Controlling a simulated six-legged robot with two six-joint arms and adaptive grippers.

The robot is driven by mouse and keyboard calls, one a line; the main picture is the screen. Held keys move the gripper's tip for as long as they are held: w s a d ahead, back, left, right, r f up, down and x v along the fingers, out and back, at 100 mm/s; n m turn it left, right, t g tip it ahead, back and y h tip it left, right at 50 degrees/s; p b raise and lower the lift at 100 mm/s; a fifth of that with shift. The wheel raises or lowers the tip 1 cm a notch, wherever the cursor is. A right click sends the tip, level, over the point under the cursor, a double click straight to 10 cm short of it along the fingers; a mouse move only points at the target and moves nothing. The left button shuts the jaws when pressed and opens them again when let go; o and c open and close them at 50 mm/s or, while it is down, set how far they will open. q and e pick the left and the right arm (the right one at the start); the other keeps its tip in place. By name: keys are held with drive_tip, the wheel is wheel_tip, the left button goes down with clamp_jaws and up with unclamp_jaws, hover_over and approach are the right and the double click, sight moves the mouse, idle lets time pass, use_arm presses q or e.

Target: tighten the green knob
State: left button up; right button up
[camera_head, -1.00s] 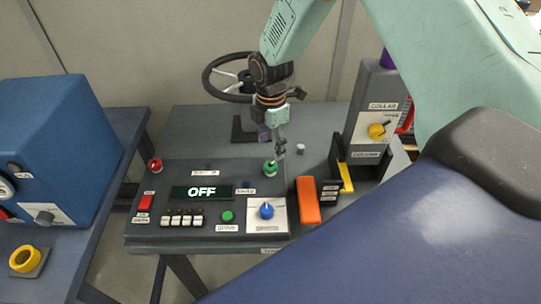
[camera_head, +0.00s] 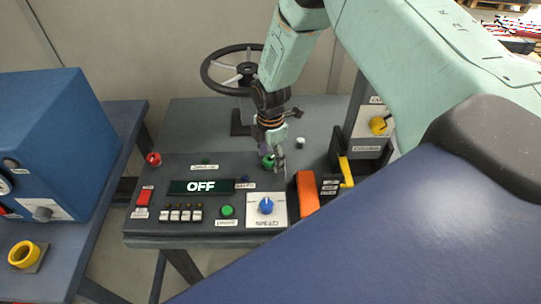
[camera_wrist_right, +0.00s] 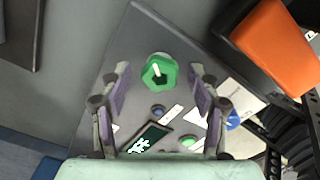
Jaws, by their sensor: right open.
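The green knob (camera_wrist_right: 160,71) shows in the right wrist view, with a pale pointer mark on its top. It lies centred ahead of my right gripper (camera_wrist_right: 160,85), whose two fingers are spread apart on either side with nothing between their pads. In the head view the green knob (camera_head: 268,160) sits at the upper right of the control panel, partly hidden by my right gripper (camera_head: 274,160) just above it. Whether a finger touches the knob I cannot tell. My left gripper is not in view.
An orange handle (camera_head: 307,193) stands close to the right of the knob. A blue knob (camera_head: 266,205), a green button (camera_head: 227,211) and an OFF display (camera_head: 201,187) are on the panel (camera_head: 150,225). A steering wheel (camera_head: 238,70) is behind. A red knob (camera_head: 153,159) is at left.

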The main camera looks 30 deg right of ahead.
drive_tip(key=shift+c, duration=0.2)
drive_tip(key=shift+s+r, duration=0.1)
drive_tip(key=shift+c, duration=0.8)
drive_tip(key=c, duration=1)
drive_tip(key=shift+m, duration=0.3)
